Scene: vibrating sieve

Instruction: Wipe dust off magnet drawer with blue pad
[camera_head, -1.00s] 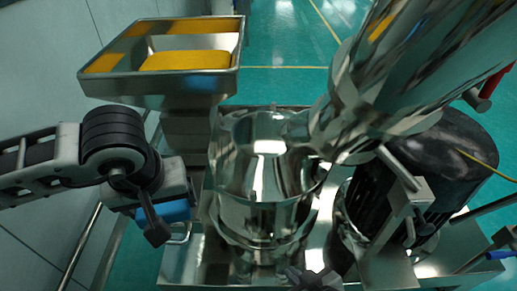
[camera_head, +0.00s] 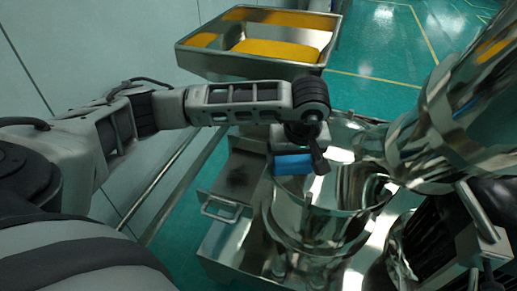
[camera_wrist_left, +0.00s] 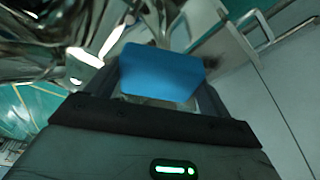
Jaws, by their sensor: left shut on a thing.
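The blue pad (camera_head: 293,164) is held in my left gripper (camera_head: 287,143), which is shut on it. The pad is just right of the magnet drawer's top, beside the steel sieve body; whether it touches either is unclear. The left wrist view shows the pad (camera_wrist_left: 160,73) large in front of the gripper (camera_wrist_left: 158,100). The magnet drawer (camera_head: 212,188) is a grey metal piece with a bar handle and a dark dust patch (camera_head: 238,174) on top. Its handle (camera_wrist_left: 270,32) also shows at the upper right of the left wrist view. My right gripper is out of view.
The shiny sieve body (camera_head: 315,220) stands right of the drawer, with a large steel cylinder (camera_head: 470,110) at upper right. A steel tray (camera_head: 250,67) with yellow material is behind my arm. A rail (camera_head: 170,190) and wall lie left.

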